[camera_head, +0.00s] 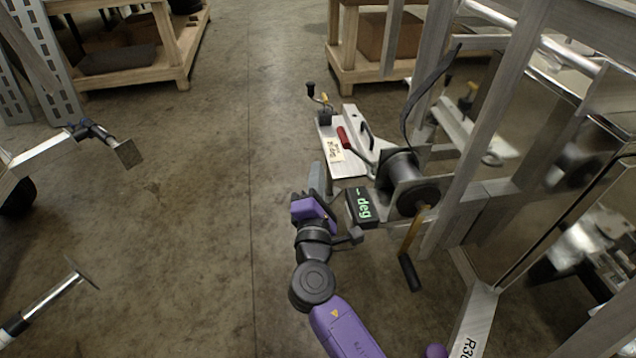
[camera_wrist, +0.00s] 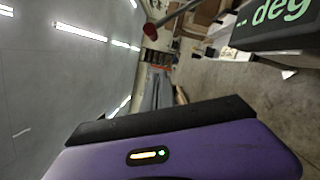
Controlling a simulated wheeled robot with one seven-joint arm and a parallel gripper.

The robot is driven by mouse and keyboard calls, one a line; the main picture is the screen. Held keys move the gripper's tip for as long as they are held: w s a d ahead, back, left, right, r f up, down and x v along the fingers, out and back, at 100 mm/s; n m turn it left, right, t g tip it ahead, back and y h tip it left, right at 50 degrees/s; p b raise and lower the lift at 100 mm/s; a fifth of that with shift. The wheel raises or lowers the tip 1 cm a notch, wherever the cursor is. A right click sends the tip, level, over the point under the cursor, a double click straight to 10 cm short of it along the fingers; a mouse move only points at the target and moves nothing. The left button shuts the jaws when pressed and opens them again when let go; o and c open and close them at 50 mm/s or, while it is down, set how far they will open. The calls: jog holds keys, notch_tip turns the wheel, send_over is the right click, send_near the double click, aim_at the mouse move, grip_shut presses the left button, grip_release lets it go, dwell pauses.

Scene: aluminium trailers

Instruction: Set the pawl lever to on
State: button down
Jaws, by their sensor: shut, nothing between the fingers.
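A winch (camera_head: 408,185) with a dark drum is mounted on the trailer's aluminium frame. A crank with a black grip (camera_head: 409,272) hangs below it. A red-handled lever (camera_head: 344,137) stands out over the plate beyond the winch; a red end (camera_wrist: 150,29) on a grey rod shows at the top of the wrist view. I cannot tell for sure which part is the pawl lever. A black box with a green "deg" display (camera_head: 362,208) sits just right of my gripper (camera_head: 317,180), and also shows in the wrist view (camera_wrist: 277,28). My gripper (camera_wrist: 160,92) is shut and empty, apart from the red handle.
A metal plate (camera_head: 352,166) with a label carries a black-knobbed crank (camera_head: 311,90) at its far end. Trailer frame rails (camera_head: 470,130) close off the right. A dark strap (camera_head: 420,95) rises from the winch. Open concrete floor (camera_head: 210,200) lies to the left.

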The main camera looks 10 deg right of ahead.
aim_at(339, 132)
jog(key=w+d+r+p, duration=0.1)
jog(key=w+d+r, duration=0.1)
jog(key=w+d, duration=0.2)
jog(key=shift+w+d+r, duration=0.15)
jog(key=shift+w+d, duration=0.2)
jog(key=shift+r+p, duration=0.15)
jog(key=shift+p, duration=0.15)
jog(key=shift+d+r+m+p, duration=0.5)
jog(key=shift+r+m+p, duration=0.2)
jog(key=shift+m, duration=0.2)
jog(key=d+r+m+p, duration=0.1)
jog(key=d+m+p, duration=0.1)
jog(key=d+r+m+g+p, duration=0.1)
jog(key=d+m+p, duration=0.1)
jog(key=d+r+m+g+p, duration=0.1)
jog(key=d+r+m+p, duration=0.1)
jog(key=shift+m, duration=0.4)
jog(key=shift+d+f+m+g+y+p, duration=0.1)
jog(key=shift+d+m+g+y+p, duration=0.3)
jog(key=shift+d+m+p, duration=0.9)
